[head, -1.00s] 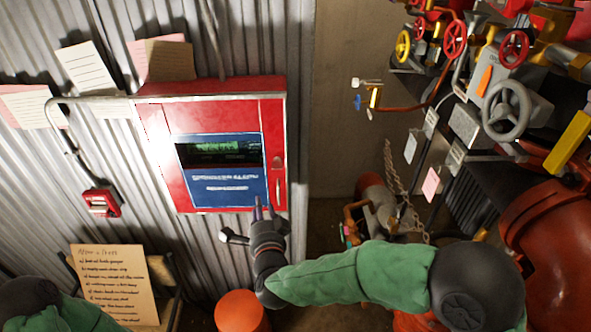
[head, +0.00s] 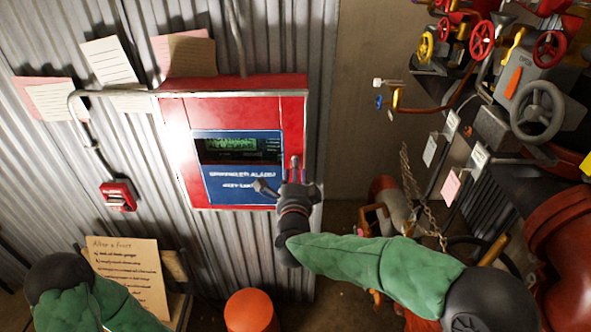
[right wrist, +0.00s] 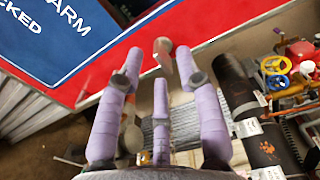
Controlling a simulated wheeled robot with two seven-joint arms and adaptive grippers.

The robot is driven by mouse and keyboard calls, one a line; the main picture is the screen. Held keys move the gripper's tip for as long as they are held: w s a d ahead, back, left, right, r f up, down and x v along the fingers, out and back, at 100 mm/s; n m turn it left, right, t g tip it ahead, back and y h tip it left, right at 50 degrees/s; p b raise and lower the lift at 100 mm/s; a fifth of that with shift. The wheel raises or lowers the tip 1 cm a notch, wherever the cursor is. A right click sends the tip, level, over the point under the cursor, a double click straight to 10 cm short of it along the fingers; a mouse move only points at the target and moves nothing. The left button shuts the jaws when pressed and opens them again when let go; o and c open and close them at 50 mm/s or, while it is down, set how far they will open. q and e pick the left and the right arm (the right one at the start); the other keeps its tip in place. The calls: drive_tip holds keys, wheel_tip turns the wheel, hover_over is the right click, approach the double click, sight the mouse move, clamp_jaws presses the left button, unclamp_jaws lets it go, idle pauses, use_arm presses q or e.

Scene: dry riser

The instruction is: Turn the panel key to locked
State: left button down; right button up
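The red alarm panel (head: 240,105) hangs on the corrugated wall, with a green-lit display (head: 235,145) and a blue label (head: 235,185). The label's lower line ends in "CKED" in the right wrist view. My right gripper (head: 282,180) is at the panel's lower right edge and hides part of it. In the right wrist view its purple fingers (right wrist: 162,95) are spread, with nothing held between them. A small metallic, key-like piece (right wrist: 185,66) shows just beyond the fingertips; its turn position is unclear. My left gripper is out of view.
A red pull box (head: 118,195) is left of the panel. A paper notice (head: 128,268) stands below it, and an orange stool-like cylinder (head: 250,312) is on the floor. Pipes with handwheels (head: 538,110) and a chain (head: 415,190) crowd the right side.

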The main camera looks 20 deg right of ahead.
drive_tip(key=shift+x, duration=1.05)
clamp_jaws()
